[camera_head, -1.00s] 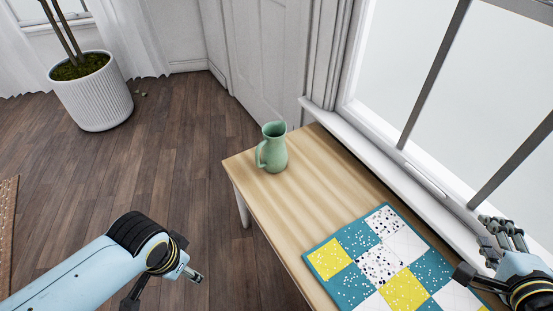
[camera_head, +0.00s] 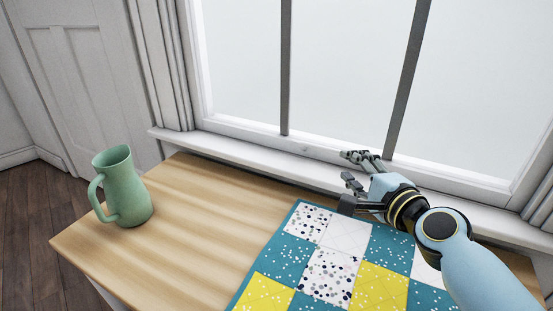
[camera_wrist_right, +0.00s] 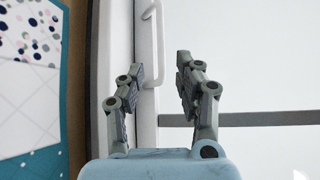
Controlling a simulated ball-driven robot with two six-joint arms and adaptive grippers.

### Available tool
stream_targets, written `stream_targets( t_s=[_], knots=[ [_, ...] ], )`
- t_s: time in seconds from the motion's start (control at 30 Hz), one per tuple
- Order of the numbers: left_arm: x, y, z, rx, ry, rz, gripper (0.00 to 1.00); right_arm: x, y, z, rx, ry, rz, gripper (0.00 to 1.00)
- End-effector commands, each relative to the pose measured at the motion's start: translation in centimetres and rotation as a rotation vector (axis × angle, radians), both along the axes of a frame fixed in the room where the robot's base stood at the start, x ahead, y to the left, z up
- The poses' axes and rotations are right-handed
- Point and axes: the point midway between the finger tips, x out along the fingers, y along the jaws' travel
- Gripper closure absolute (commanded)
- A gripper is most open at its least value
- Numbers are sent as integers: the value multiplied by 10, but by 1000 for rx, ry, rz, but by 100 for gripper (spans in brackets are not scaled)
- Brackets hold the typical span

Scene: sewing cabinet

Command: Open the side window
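The side window (camera_head: 345,70) has a white frame, dark vertical bars and pale panes, and its lower rail (camera_head: 250,132) sits just above the white sill. It looks closed. My right gripper (camera_head: 356,168) is at the sill, its fingers pointing left along the lower rail. In the right wrist view its two fingers (camera_wrist_right: 160,75) are spread apart, with a white bar-like handle (camera_wrist_right: 184,58) on the rail near and beyond the fingertips. I cannot tell whether the fingers touch it. No object is held. My left gripper is out of view.
A wooden table (camera_head: 185,205) stands below the window. A green pitcher (camera_head: 123,188) is upright at its left end. A teal, yellow and white patchwork quilt (camera_head: 328,278) lies under my right arm. A panelled door (camera_head: 80,80) is at the left.

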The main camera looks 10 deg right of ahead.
Motion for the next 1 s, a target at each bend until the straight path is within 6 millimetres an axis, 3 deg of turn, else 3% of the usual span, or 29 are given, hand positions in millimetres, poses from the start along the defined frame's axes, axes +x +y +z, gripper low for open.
stream_targets(
  t_s=[0.3, 0.5, 0.87, 1.0],
  knots=[
    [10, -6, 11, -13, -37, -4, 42, 61, 13, -10, 0, 0, 0, 66],
    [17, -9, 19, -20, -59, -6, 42, 86, 18, -14, 0, 2, 0, 66],
    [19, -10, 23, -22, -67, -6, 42, 93, 19, -13, 0, 1, 0, 66],
    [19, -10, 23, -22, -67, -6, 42, 93, 19, -13, 0, 1, 0, 81]
  ],
)
